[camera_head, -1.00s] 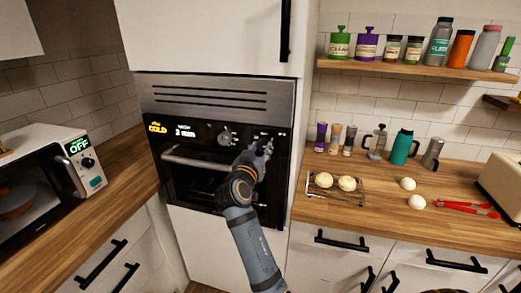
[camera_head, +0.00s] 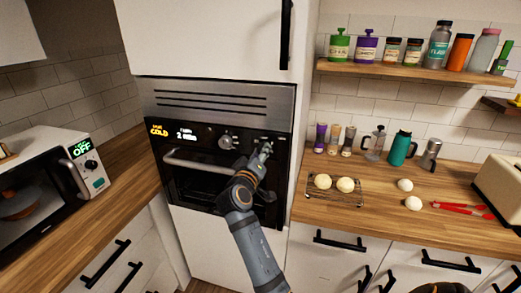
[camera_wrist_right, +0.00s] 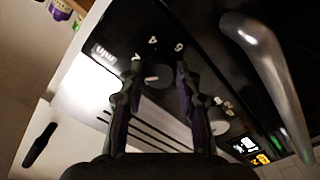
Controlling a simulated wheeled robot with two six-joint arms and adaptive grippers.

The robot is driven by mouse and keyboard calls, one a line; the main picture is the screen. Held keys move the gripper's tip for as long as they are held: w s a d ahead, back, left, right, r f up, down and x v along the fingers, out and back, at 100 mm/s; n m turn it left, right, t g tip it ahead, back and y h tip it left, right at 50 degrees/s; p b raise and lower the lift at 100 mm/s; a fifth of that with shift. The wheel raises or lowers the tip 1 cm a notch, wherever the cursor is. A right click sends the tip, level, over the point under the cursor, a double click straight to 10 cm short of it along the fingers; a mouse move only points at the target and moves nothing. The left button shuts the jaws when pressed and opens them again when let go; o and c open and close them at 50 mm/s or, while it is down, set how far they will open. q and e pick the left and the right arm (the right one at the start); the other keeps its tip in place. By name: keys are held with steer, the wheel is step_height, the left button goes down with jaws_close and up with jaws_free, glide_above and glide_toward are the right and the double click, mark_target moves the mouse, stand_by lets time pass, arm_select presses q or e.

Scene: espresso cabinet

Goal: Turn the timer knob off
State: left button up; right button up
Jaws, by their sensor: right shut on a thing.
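The timer knob (camera_wrist_right: 158,76) is a small dark round knob on the oven's black front panel, with white numbers and a MIN label around it in the right wrist view. My right gripper (camera_wrist_right: 155,82) has one finger on each side of this knob and is shut on it. In the head view my right gripper (camera_head: 262,148) is at the right end of the oven panel and hides the knob. A second oven knob (camera_head: 226,142) is to its left, clear of the fingers; it also shows in the right wrist view (camera_wrist_right: 218,118). My left gripper is not in view.
The lit oven display (camera_head: 170,132) reads COLD, with a blurred white readout starting with 2. The oven door handle (camera_head: 195,160) runs below the panel, close to my right wrist. A wire rack (camera_head: 335,198) with two dough balls is on the right counter. A microwave (camera_head: 70,175) stands left.

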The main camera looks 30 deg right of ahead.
steer(key=shift+n+p, duration=2.15)
steer(key=shift+n, duration=1.35)
steer(key=o, duration=1.2)
steer(key=shift+d, duration=0.1)
steer(key=shift+c, duration=0.2)
